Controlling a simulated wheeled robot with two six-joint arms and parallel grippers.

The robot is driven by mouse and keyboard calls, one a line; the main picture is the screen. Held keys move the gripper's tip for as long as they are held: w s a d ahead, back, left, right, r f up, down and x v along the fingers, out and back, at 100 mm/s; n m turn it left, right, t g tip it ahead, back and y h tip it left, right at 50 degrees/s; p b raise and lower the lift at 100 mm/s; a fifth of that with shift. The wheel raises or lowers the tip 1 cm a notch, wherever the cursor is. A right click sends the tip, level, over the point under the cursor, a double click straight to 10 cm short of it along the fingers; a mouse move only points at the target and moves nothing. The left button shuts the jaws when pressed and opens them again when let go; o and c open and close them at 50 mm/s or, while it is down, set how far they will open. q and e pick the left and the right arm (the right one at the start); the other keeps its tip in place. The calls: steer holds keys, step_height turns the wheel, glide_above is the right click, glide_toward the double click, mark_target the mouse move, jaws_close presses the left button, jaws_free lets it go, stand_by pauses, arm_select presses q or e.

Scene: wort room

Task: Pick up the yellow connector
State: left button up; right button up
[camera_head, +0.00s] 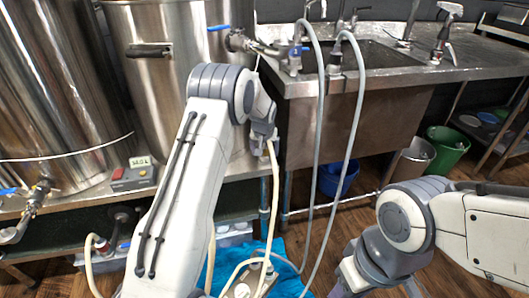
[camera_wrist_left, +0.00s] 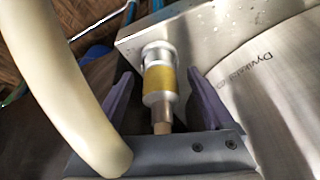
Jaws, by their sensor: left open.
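The yellow connector (camera_wrist_left: 160,79) shows in the left wrist view as a yellow band between silvery metal ends, with a tan stem at its lower end. My left gripper (camera_wrist_left: 159,74) is open, with one purple-grey finger on each side of the connector. I see gaps between the fingers and the connector. In the head view my left gripper (camera_head: 263,131) is small and points down in front of the steel tank, and I cannot make out the connector there.
A thick cream hose (camera_wrist_left: 65,75) curves close by the left finger. Steel tanks (camera_head: 180,60) stand behind my left arm. A sink counter (camera_head: 400,75) with grey hanging hoses (camera_head: 362,110) is to the right. A blue cloth (camera_head: 285,275) and a green bucket (camera_head: 447,147) are on the floor.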

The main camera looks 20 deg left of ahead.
arm_select(q)
jaws_close()
steer(key=shift+r, duration=0.1)
step_height(320, 180, up, 4)
steer(key=shift+p, duration=0.8)
steer(key=s+d+r+p, duration=0.2)
steer(key=d+r, duration=0.5)
steer(key=d, duration=0.4)
steer(key=shift+s+d, duration=0.15)
steer(key=shift+s, duration=0.45)
step_height(320, 180, up, 4)
steer(key=p, duration=0.4)
steer(key=shift+r, duration=0.25)
steer(key=shift+w, duration=0.1)
